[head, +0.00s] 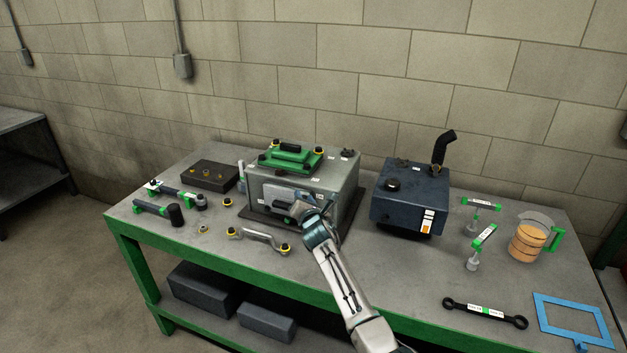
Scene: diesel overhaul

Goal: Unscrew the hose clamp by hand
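A grey metal engine block (350,188) stands mid-table with a green cover (291,157) on top. My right gripper (304,211) is at its front face, near the lower middle. The arm reaches it from the bottom of the head view. The fingers are small and dark against the block, so I cannot tell if they are open or shut, or touching anything. I cannot make out a hose clamp; the gripper and arm hide part of the block's front. My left gripper is not in view.
A bent metal pipe (259,236) lies in front of the block. A dark tank (408,203) stands to the right, then two green-handled tools, a jug (528,240), a black wrench (484,313) and a blue frame (571,315). Hammer-like tools (160,210) lie left. The front right tabletop is mostly clear.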

